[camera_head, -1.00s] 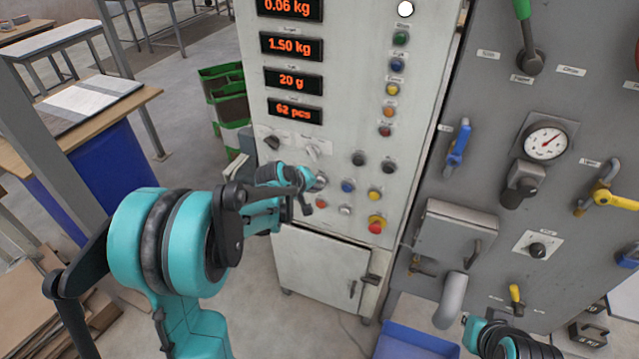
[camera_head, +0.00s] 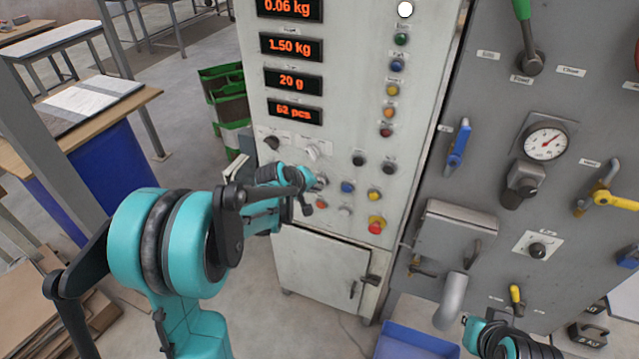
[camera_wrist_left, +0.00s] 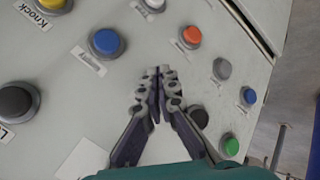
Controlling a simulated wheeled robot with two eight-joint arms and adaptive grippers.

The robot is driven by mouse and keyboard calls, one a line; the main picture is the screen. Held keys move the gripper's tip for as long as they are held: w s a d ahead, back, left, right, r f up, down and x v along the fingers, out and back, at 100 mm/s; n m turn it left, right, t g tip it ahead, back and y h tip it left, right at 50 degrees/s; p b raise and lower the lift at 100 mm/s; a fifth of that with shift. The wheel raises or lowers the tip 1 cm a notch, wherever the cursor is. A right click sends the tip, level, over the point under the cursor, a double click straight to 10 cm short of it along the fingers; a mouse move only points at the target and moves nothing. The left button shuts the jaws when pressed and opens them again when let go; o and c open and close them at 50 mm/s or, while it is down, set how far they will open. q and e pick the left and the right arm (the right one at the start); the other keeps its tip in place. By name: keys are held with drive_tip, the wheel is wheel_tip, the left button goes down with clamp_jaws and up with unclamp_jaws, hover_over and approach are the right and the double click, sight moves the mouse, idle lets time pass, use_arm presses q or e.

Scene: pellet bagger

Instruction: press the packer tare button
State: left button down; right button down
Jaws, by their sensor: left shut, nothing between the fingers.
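The packer's pale control panel (camera_head: 335,135) carries several round buttons. My left gripper (camera_head: 308,208) is at the lower left of this button group, close to the panel face. In the left wrist view my left gripper (camera_wrist_left: 160,72) is shut and empty, its fingertips together over the panel. Around them are a blue button (camera_wrist_left: 105,43), a red-orange button (camera_wrist_left: 190,37), a grey button (camera_wrist_left: 222,68), and a black button (camera_wrist_left: 198,115) partly behind the fingers. I cannot read which label says tare, and cannot tell whether the fingertips touch the panel.
A yellow button (camera_head: 374,195) and a red mushroom button (camera_head: 376,226) sit right of the gripper. A grey panel (camera_head: 485,120) with valves and a gauge (camera_head: 545,143) stands to the right. A blue bin (camera_head: 415,343) is below. My right arm shows at bottom right.

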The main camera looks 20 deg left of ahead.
use_arm(q)
drive_tip(key=shift+w, duration=0.1)
idle(0.3)
drive_tip(key=shift+w, duration=0.35)
idle(0.3)
drive_tip(key=shift+s, duration=0.45)
drive_tip(key=s, duration=0.6)
idle(0.5)
drive_tip(key=shift+a, duration=0.1)
idle(0.5)
